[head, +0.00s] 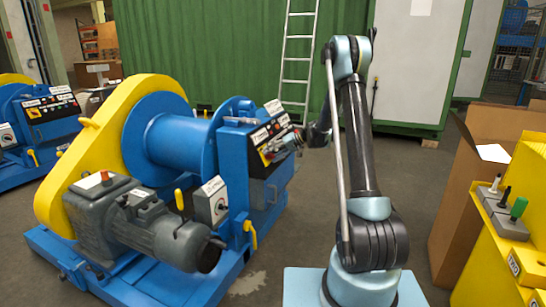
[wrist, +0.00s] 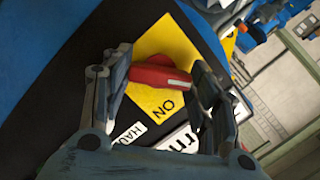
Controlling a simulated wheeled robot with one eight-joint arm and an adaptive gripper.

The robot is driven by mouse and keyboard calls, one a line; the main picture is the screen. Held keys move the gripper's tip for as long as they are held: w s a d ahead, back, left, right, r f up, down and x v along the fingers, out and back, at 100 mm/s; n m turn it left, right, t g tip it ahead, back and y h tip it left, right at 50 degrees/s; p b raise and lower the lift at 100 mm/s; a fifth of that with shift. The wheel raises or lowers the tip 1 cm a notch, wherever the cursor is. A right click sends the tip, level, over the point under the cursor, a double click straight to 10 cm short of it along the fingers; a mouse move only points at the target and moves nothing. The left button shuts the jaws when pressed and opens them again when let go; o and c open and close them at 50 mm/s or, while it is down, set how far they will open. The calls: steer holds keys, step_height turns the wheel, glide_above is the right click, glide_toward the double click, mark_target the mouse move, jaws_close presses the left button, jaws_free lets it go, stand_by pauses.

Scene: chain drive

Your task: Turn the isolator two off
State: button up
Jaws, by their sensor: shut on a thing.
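In the wrist view, a red isolator handle (wrist: 163,74) sits on a yellow plate (wrist: 158,40) on a dark panel. The word ON on the plate shows near the handle's lower right end. My gripper (wrist: 160,68) is shut on the red handle, with one finger at each side of it. No number for the isolator can be read. In the head view, my gripper (head: 293,142) is at the blue machine's control panel (head: 268,136), and the yellow plate shows just left of it. The handle is hard to make out there.
The blue machine (head: 170,140) has a yellow guard and a grey motor. A small grey switch box (head: 210,202) stands lower on it. A similar machine (head: 35,130) is at the far left. A cardboard box (head: 470,190) and a yellow stand (head: 510,240) are at the right.

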steer(key=shift+f+n, duration=0.1)
steer(key=shift+n, duration=0.7)
steer(key=shift+h, duration=0.3)
steer(key=o, duration=1.1)
steer(key=shift+c, duration=0.2)
steer(key=shift+d, duration=0.1)
steer(key=v, duration=1.1)
steer(key=shift+d, duration=0.35)
steer(key=shift+s+r, duration=0.15)
steer(key=shift+r, duration=0.1)
